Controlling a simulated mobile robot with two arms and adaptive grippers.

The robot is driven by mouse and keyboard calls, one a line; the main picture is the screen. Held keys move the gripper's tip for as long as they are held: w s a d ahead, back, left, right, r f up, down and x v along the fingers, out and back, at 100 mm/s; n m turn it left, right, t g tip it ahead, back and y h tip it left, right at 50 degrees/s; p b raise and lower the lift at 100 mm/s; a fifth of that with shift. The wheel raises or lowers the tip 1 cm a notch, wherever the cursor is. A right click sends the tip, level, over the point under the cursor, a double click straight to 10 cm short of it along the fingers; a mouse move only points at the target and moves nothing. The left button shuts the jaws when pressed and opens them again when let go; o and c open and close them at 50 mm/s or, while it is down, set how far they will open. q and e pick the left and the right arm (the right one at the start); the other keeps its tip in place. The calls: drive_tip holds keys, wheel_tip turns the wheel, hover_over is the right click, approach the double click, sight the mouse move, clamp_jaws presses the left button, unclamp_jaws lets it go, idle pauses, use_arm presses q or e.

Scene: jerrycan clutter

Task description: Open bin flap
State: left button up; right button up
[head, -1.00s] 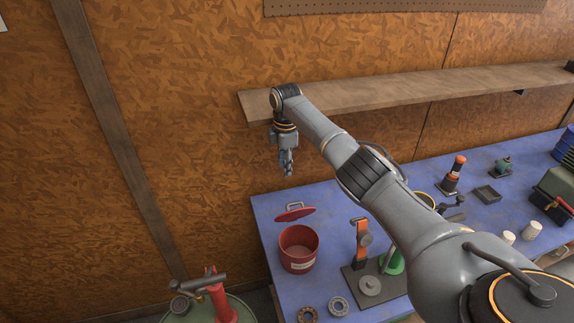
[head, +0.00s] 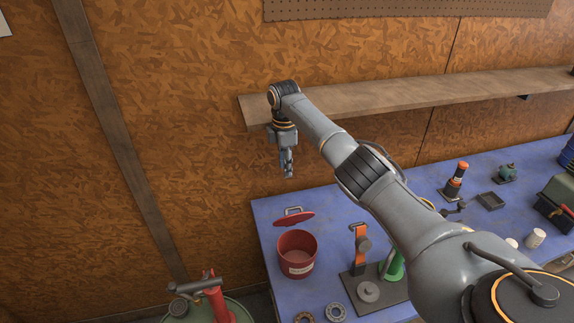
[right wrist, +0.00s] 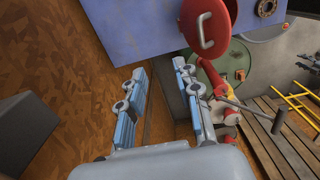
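A round red bin (head: 297,268) stands near the left end of the blue worktable. Its red lid (head: 294,219) with a pale handle is raised off the opening at the back, so the inside shows. In the right wrist view a red disc with a pale handle, apparently this lid (right wrist: 220,26), is at the top, beyond the fingertips. My right gripper (head: 288,174) points down above and behind the lid, apart from it. In the right wrist view its fingers (right wrist: 160,85) are spread with nothing between them. My left gripper is not in view.
A wooden shelf (head: 420,97) runs along the wall by my right wrist. An orange lever fixture (head: 360,245) stands right of the bin on the blue table (head: 315,305). A green drum with a red pump (head: 218,300) stands at the lower left.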

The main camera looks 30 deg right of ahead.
drive_tip(key=r, duration=0.1)
drive_tip(key=w+r, duration=0.1)
drive_tip(key=r+t, duration=0.1)
drive_tip(key=shift+w+d, duration=0.3)
drive_tip(key=shift+w, duration=0.1)
drive_tip(key=shift+g, duration=0.4)
drive_tip(key=r, duration=0.1)
drive_tip(key=s+r, duration=0.1)
drive_tip(key=r, duration=0.3)
drive_tip(key=shift+s+a+r, duration=0.15)
drive_tip(key=shift+s+a, duration=0.15)
drive_tip(key=shift+a, duration=0.1)
